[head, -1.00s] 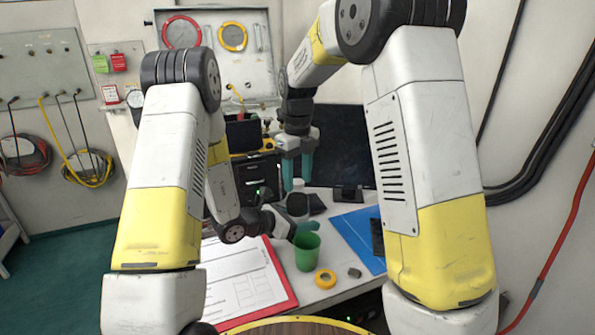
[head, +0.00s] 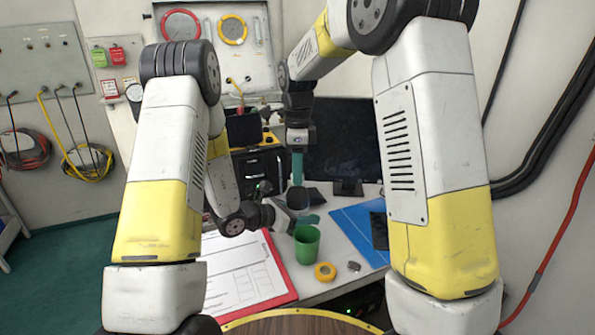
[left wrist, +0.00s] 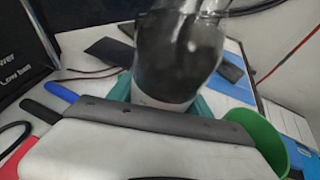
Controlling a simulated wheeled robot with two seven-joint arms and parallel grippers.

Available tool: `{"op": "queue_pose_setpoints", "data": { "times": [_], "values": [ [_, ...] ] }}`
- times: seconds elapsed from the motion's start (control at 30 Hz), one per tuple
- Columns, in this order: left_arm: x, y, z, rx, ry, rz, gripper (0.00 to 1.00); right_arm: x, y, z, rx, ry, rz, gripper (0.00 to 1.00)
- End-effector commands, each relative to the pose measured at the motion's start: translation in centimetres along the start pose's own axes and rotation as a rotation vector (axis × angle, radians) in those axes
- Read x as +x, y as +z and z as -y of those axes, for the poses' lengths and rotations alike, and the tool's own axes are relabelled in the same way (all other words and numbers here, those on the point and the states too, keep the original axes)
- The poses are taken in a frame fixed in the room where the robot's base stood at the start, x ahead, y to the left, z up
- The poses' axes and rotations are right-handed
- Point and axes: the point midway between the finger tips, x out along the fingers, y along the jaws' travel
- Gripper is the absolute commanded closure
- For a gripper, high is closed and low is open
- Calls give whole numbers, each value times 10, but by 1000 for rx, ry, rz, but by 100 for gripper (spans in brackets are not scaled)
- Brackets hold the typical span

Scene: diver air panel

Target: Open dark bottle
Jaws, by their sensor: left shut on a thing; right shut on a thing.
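The dark bottle (head: 297,199) stands on the white desk, seen small in the head view. In the left wrist view the dark bottle (left wrist: 178,60) is close and blurred, with a pale band low on it. My left gripper (head: 298,217) is shut around its lower part from the left, with teal fingers on either side. My right gripper (head: 297,180) points straight down from above and is shut at the bottle's top. The cap is hidden between its fingers, and I cannot tell whether it has come loose.
A green cup (head: 307,245) stands just in front, close to my left gripper. A yellow tape roll (head: 325,271) and a small grey object (head: 354,267) lie near the desk's front. A red clipboard (head: 285,296), a blue folder (head: 352,228) and a monitor (head: 345,140) are around.

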Motion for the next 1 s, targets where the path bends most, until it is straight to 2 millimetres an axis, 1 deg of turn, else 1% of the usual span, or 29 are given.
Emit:
{"op": "queue_pose_setpoints", "data": {
  "times": [0.1, 0.57, 1.0],
  "values": [
    [0, 0, 0, 1, 0, 1, 100, -1, -1, 1, -280, -2, 0, 100],
    [0, 0, 0, 1, -1, 1, 100, -1, -1, 2, -1408, -3, -2, 100],
    [0, 0, 1, 1, -2, 1, 100, -2, -1, 1, -2491, -1, -2, 100]
  ]
}}
